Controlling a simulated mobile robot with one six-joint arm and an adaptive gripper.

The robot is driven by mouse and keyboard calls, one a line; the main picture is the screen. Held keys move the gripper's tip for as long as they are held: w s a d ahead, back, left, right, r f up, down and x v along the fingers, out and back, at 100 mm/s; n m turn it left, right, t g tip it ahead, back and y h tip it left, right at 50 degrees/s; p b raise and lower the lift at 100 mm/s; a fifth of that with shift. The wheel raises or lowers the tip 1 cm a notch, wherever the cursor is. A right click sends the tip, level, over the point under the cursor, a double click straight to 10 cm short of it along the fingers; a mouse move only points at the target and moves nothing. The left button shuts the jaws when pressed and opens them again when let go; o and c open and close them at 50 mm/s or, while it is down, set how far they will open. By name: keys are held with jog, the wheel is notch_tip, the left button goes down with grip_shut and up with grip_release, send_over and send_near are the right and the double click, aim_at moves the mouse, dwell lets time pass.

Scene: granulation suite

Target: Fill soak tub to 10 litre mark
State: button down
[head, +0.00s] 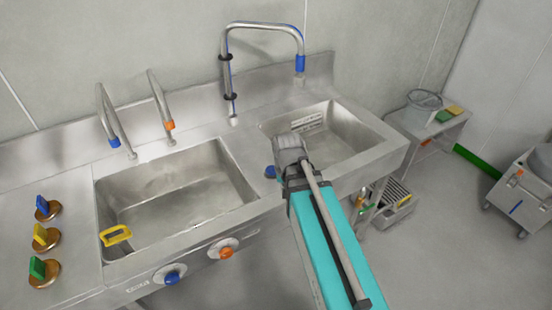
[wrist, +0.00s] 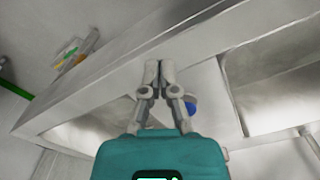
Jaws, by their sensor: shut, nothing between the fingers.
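My gripper (head: 289,145) is shut and empty, above the front rim of the right basin (head: 372,160). In the wrist view the two fingers of my gripper (wrist: 159,66) meet at the tips. A blue knob (head: 270,172) sits just left of my gripper on the sink front; it also shows in the wrist view (wrist: 190,108), partly behind the right finger. A tall swan-neck tap (head: 265,26) with a blue collar ends over the right basin. A pale marked plate (head: 308,121) is on that basin's back wall; its markings are too small to read. No water is clearly visible there.
Coloured valves (head: 40,239) stand left. A clear bucket (head: 418,108) rests on a right-hand shelf. A cart (head: 525,190) stands far right.

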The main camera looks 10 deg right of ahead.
aim_at(272, 171)
jog(key=w+r+m+p, duration=0.4)
jog(key=w+m, duration=0.2)
jog(key=w, duration=0.3)
jog(key=w+r+m+p, duration=0.5)
jog(key=w+m, duration=0.1)
jog(key=w, duration=0.3)
jog(key=shift+a+r, duration=0.3)
jog(key=shift+f, duration=0.2)
notch_tip(272, 171, down, 14)
jog(key=b, duration=1.4)
jog(key=shift+r, duration=0.15)
